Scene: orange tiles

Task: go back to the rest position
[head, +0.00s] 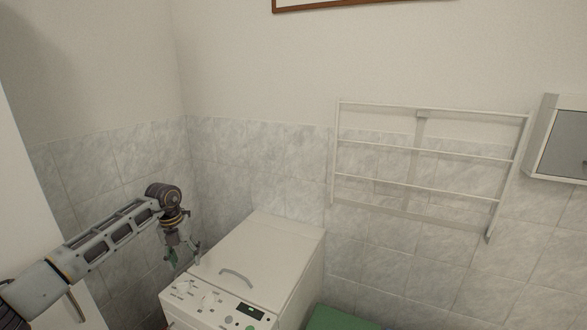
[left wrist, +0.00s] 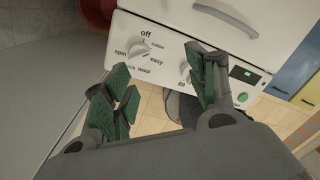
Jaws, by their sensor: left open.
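My left arm comes in from the left in the head view. My left gripper (head: 183,256) hangs pointing down at the left side of a white washing machine (head: 262,244), close to its control panel. In the left wrist view the left gripper (left wrist: 165,90) has its green-padded fingers spread apart with nothing between them. The control panel (left wrist: 167,42) there shows a dial (left wrist: 141,52) marked off, easy, wool and spin. I cannot tell whether the fingers touch the machine. My right gripper is not in view.
A white wall rack (head: 420,152) hangs on the tiled wall right of the machine. A wall cabinet (head: 562,140) is at the far right. A green surface (head: 338,318) lies beside the machine. A red round object (left wrist: 97,12) shows in the left wrist view.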

